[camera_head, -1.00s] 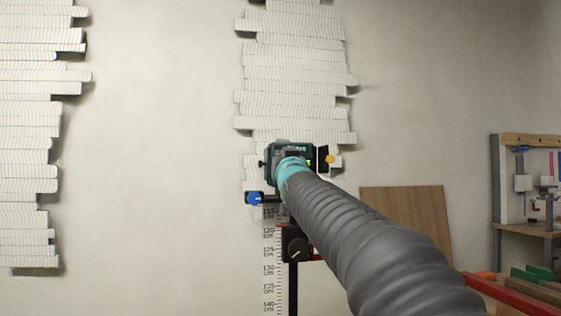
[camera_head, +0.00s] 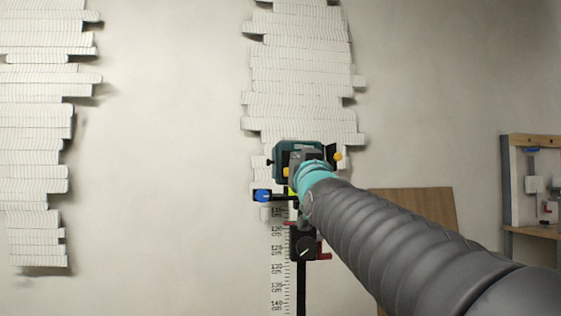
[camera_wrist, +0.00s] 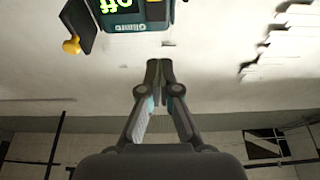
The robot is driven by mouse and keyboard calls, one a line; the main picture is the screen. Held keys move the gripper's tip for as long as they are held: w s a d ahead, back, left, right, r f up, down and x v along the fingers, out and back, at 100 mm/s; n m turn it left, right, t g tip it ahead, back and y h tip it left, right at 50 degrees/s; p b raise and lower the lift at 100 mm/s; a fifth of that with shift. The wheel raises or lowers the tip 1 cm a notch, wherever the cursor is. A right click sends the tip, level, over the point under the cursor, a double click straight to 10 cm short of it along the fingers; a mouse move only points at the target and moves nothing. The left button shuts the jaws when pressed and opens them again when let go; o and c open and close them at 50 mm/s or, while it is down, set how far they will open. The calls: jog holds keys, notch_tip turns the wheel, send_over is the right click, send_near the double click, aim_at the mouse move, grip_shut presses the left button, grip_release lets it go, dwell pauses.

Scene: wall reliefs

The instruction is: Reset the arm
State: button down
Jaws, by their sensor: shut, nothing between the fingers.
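My arm's sleeve and teal ring cross the head view, and my gripper end faces the wall; its fingers are largely hidden there. In the wrist view my gripper (camera_wrist: 159,76) is shut, its fingertips together with nothing between them. A teal device (camera_head: 288,156) with a dark flap and yellow knob is on the wall beside the arm's end. It also shows at the top edge of the wrist view (camera_wrist: 130,22), apart from the fingertips there.
Stacked white relief strips (camera_head: 300,80) project from the wall above the device, with another column (camera_head: 35,130) at left. A blue knob (camera_head: 263,196), a ruler (camera_head: 279,265) and a black dial post (camera_head: 305,247) are below. A wooden board (camera_head: 415,210) leans at right.

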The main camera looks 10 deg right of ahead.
dwell(0.4)
notch_tip(320, 180, down, 14)
jog(key=w+g, duration=0.2)
jog(key=g, duration=0.3)
jog(key=s+f+g, duration=0.3)
jog(key=s+f, duration=0.1)
jog(key=f, duration=0.3)
jog(key=s+f+g, duration=0.2)
jog(key=s+f, duration=0.1)
jog(key=f, duration=0.5)
jog(key=s+f+g, duration=0.3)
jog(key=s+f, duration=0.6)
jog(key=s, duration=0.4)
jog(key=s+f+g+p, duration=0.1)
jog(key=s+f+g, duration=0.2)
jog(key=s+f, duration=0.7)
jog(key=s, duration=0.3)
jog(key=shift+d+f, duration=0.15)
